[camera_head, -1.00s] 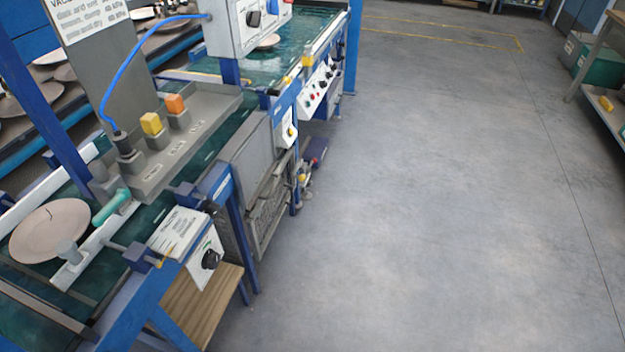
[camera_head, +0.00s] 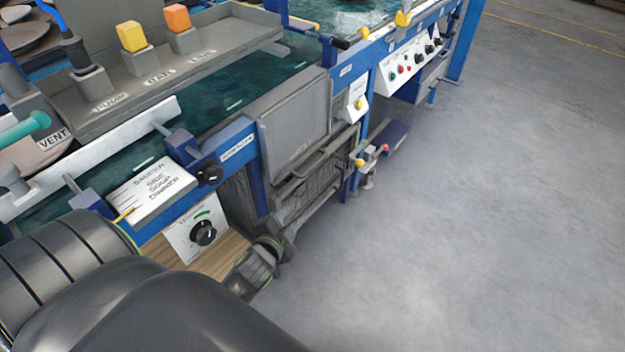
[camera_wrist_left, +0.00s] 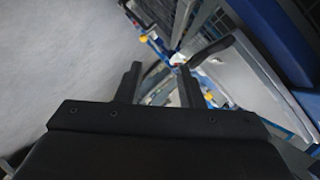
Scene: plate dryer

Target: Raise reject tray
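What looks like the reject tray is a dark wire-mesh basket (camera_head: 305,195) under the grey front panel (camera_head: 292,118) of the conveyor frame, in the head view. A dark bar handle (camera_head: 303,163) runs along its upper front. My left gripper (camera_head: 272,250) is low in front of the frame, below and left of the basket, apart from it. In the left wrist view, the left gripper's fingers (camera_wrist_left: 158,78) are spread with nothing between them. A dark bar (camera_wrist_left: 208,50), perhaps the handle, shows just beyond the right finger. My right gripper is not in view.
A control box with a black knob (camera_head: 203,232) and a wooden shelf (camera_head: 225,258) are beside my left arm. Blue frame legs (camera_head: 247,180) flank the basket. A small valve fitting (camera_head: 368,170) sits to its right. The grey floor (camera_head: 480,230) at right is clear.

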